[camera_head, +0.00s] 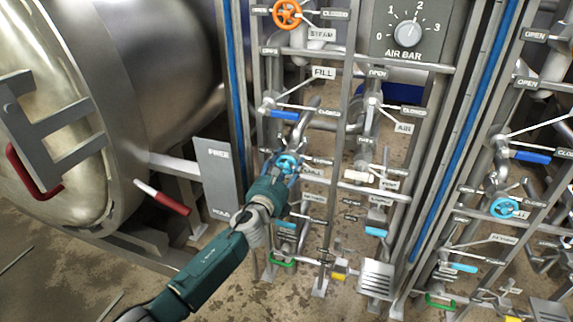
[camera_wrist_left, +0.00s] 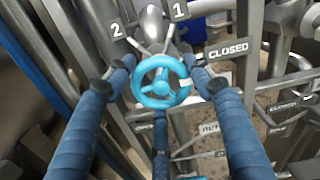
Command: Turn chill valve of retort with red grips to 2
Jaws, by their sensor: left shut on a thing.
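The retort (camera_head: 80,110) with a red grip (camera_head: 30,172) on its door stands at the left in the head view. Right of it, a light-blue handwheel (camera_head: 287,162) sits on the pipe rack. In the wrist view the handwheel (camera_wrist_left: 161,82) is in the middle, with plates "2" (camera_wrist_left: 116,30), "1" (camera_wrist_left: 179,10) and "CLOSED" (camera_wrist_left: 228,50) around it. A white mark (camera_wrist_left: 187,85) on its rim is at the right, on the CLOSED side. My left gripper (camera_head: 285,170) is shut on the handwheel, its blue fingers at both sides and below. My right gripper is not in view.
An orange handwheel (camera_head: 287,14) is above, and an AIR BAR dial (camera_head: 408,34) is at the top. Another light-blue handwheel (camera_head: 504,207) is on the right rack. A red-sleeved lever (camera_head: 163,198) stands near my left arm. Pipes and label plates crowd the rack.

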